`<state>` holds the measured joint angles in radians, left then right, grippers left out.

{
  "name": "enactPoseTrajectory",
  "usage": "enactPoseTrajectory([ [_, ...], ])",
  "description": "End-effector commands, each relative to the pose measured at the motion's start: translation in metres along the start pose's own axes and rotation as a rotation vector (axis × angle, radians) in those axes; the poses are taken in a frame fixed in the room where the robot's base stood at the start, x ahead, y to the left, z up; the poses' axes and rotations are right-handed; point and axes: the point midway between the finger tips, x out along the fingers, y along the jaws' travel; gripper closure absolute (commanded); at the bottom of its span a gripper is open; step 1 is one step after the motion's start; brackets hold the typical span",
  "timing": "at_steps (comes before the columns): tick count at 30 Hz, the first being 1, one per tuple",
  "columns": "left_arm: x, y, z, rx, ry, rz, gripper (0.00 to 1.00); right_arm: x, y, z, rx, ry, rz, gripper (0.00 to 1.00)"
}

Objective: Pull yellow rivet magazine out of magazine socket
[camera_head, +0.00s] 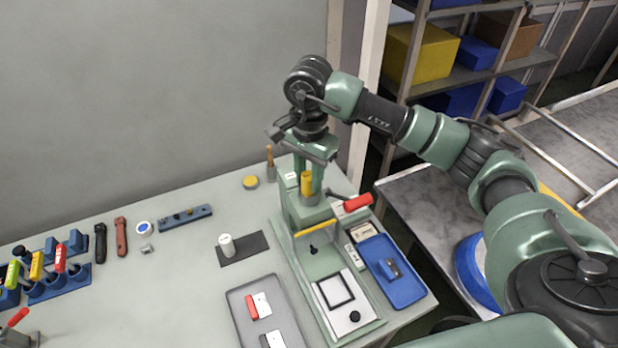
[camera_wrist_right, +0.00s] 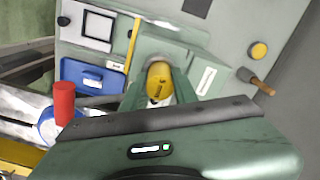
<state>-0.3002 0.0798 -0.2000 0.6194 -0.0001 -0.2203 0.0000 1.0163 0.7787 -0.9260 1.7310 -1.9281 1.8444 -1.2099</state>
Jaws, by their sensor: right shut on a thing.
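The yellow rivet magazine (camera_head: 307,183) stands upright at the top of the green press (camera_head: 294,212). Its lower end meets the grey magazine socket (camera_head: 309,199); I cannot tell how deep it sits. My right gripper (camera_head: 308,171) comes down from above and is shut on the magazine's upper part. In the right wrist view the magazine (camera_wrist_right: 159,82) shows between the two green fingers of the right gripper (camera_wrist_right: 160,90). The gripper body hides the magazine's top in the head view. My left gripper is not in view.
The press has a red-handled lever (camera_head: 357,203) close to the right of the socket. A blue tray (camera_head: 412,287) lies right of the press, a grey tray (camera_head: 237,303) left of it. A yellow round item (camera_head: 250,182) and a wooden-handled tool (camera_head: 270,160) stand behind. Space above is free.

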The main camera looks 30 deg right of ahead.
Motion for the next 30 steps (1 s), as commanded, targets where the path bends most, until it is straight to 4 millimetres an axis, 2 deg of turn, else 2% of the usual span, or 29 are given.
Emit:
enactPoseTrajectory([
  [24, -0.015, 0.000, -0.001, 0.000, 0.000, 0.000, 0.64, -0.034, 0.000, 0.000, 0.000, 0.001, 0.000, 1.00],
  [30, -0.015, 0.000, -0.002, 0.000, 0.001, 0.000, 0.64, -0.035, 0.000, 0.000, 0.000, 0.001, 0.000, 1.00],
])
